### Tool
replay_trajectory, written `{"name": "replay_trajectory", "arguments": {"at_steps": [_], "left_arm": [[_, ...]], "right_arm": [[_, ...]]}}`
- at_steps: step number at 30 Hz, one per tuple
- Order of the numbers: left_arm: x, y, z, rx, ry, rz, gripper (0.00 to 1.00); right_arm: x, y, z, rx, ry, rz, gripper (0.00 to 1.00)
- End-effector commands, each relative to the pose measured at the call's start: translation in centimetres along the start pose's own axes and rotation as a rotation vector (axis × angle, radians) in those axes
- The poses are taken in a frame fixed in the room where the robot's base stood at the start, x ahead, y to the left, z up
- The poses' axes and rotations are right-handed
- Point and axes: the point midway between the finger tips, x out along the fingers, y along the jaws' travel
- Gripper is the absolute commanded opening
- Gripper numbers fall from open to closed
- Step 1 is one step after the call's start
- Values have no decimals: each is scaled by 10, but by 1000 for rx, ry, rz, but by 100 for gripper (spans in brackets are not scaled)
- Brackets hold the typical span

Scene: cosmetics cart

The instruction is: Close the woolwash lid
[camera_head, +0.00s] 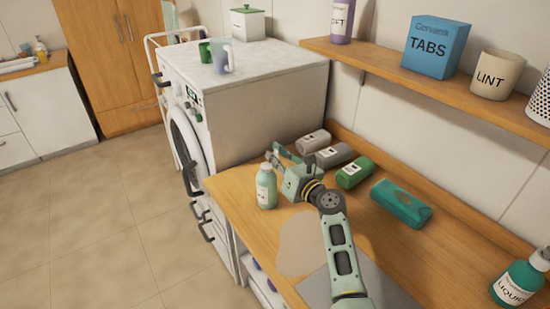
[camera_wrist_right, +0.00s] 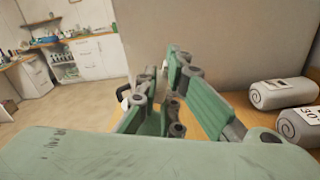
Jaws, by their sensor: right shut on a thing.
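A pale green bottle (camera_head: 265,188) stands upright at the front left of the wooden counter. I take it for the woolwash, though its label is too small to read. My left gripper is not in view.
Rolled towels in grey (camera_head: 313,141) and green (camera_head: 354,172), and a teal pack (camera_head: 401,204), lie behind the gripper. A washing machine (camera_head: 240,85) stands left of the counter (camera_head: 232,194). A liquid bottle (camera_head: 519,281) is at the near right. A shelf (camera_head: 390,72) hangs above.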

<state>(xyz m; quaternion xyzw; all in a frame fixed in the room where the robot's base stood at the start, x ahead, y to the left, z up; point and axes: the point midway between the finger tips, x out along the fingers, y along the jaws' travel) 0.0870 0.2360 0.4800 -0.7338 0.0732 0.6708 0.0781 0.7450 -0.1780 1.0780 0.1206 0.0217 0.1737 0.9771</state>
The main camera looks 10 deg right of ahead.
Motion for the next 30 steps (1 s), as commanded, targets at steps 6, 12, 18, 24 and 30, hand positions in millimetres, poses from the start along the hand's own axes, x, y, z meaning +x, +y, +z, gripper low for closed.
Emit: {"name": "replay_trajectory", "arguments": {"at_steps": [6, 12, 18, 24, 30], "left_arm": [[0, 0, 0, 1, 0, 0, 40], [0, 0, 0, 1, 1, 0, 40], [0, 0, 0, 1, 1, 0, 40], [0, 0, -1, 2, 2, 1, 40], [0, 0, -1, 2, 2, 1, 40]], "right_arm": [[0, 0, 2, -14, -2, 0, 0], [0, 1, 2, -24, -3, 0, 0], [0, 1, 2, -33, -3, 0, 0], [0, 1, 2, -42, -2, 0, 0], [0, 1, 2, -51, -2, 0, 0]]}}
